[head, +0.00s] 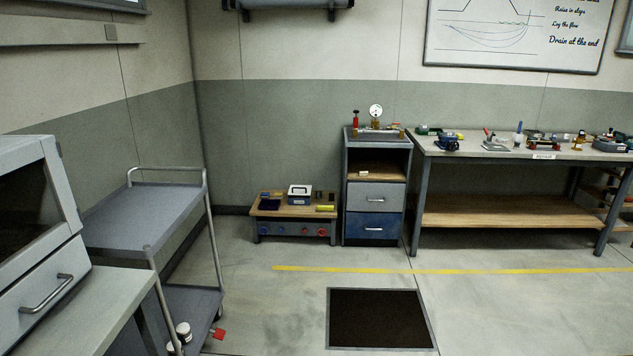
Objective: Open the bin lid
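I cannot make out a thing that is clearly the bin or its lid. A small blue and white box (299,195) with a dark handle on top sits on a low wooden bench (268,212) against the back wall. A grey cabinet (40,285) with a dark window and a bar handle (47,293) stands at the near left, cut off by the picture edge. Its drawer-like front looks shut. Neither of my grippers is in view.
A grey two-shelf cart (150,210) stands beside the cabinet. A drawer unit (376,195) and a long workbench (510,152) with several tools line the back wall. A dark framed floor mat (378,318) lies in front. The floor around the yellow line (470,271) is clear.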

